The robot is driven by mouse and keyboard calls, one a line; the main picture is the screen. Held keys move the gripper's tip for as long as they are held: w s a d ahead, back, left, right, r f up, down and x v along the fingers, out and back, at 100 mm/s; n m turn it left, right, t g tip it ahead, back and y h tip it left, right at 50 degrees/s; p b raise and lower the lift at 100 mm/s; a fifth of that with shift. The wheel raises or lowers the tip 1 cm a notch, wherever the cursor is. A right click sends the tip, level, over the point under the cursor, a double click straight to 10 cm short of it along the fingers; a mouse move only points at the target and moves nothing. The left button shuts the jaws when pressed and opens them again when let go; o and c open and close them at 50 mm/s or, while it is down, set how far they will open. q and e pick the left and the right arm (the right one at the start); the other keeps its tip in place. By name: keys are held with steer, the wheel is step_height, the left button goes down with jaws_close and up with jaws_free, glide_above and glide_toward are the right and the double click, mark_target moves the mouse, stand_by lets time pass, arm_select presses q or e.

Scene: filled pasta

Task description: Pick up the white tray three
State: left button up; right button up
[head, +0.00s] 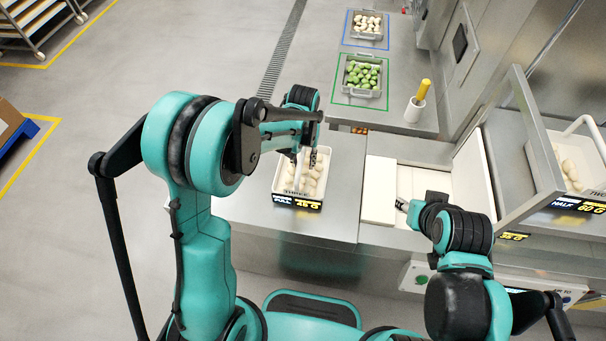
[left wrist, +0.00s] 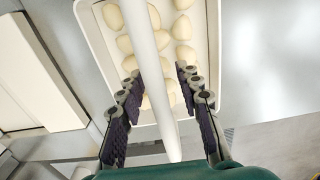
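The white tray three (head: 286,188), with its name on the front wall, sits on the steel counter in the middle of the head view. It holds several pale filled pasta pieces. My left gripper (head: 304,162) is over it, pointing down. In the left wrist view the tray (left wrist: 92,30) lies below the left gripper (left wrist: 160,75), and its white handle bar (left wrist: 150,60) runs between the two spread fingers. A gap shows on each side of the bar. My right gripper (head: 402,205) is over the counter to the right; its fingers are too small to judge.
A similar white tray (head: 600,192) with pasta stands on a raised steel shelf at the right. Steel trays of green pasta (head: 362,93) and pale pasta (head: 367,36) stand at the back, near a white cup (head: 414,112) with a yellow-handled tool. White boards (head: 379,190) lie right of the tray.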

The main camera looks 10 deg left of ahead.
arm_select(q)
steer(key=shift+f, duration=0.15)
jaws_close()
stand_by(0.4)
